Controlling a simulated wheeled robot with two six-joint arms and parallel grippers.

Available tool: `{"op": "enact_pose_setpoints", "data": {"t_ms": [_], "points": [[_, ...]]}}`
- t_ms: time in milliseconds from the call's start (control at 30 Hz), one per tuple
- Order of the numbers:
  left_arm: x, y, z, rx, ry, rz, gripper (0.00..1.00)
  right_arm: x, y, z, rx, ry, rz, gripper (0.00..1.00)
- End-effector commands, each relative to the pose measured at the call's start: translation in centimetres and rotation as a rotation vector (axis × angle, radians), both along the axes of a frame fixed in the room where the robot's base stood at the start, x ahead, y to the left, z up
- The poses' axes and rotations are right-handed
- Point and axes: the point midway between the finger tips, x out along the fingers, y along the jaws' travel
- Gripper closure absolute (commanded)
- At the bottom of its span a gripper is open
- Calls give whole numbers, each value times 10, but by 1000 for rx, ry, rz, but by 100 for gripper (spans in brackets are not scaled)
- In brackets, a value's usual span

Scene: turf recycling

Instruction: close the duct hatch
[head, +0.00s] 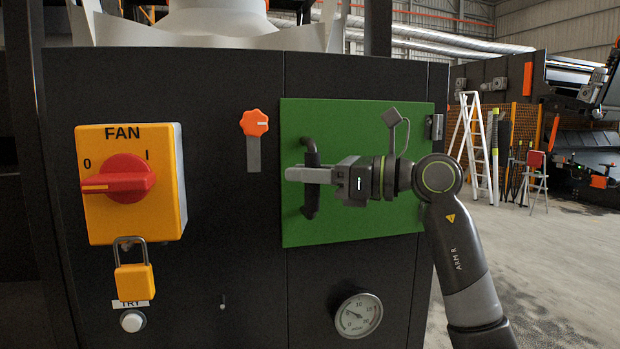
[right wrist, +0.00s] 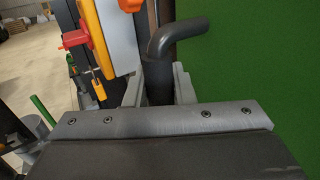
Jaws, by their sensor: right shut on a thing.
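The duct hatch (head: 350,128) is a green panel on the dark cabinet, with a metal hinge piece at its upper right. It lies flat or nearly flat to the cabinet face; I cannot tell if a small gap is left. Its black upright handle (head: 311,150) is near the hatch's left edge. My right gripper (head: 295,174) is shut around the middle of the handle. In the right wrist view, the handle (right wrist: 180,38) rises between the fingers (right wrist: 158,86), with the green hatch (right wrist: 260,60) to the right. My left gripper is out of view.
An orange knob (head: 254,123) sits just left of the hatch. A yellow fan switch box (head: 180,190) with a red handle and a padlock (head: 135,281) sticks out further left. A round gauge (head: 358,315) is below the hatch. Open floor and a ladder (head: 470,140) are at right.

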Motion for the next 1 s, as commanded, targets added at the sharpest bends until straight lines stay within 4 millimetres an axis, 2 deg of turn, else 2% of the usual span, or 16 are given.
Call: {"op": "enact_pose_setpoints", "data": {"t_ms": [300,333,467,867,1000], "points": [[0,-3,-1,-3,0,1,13,4,-1,1,0,-2,-5,100],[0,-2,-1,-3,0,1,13,4,-1,1,0,-2,-5,74],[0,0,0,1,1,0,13,4,-1,1,1,-1,-4,58],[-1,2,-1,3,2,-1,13,3,-1,0,0,0,-2,58],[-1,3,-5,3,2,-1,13,1,-12,-2,0,0,-4,58]]}}
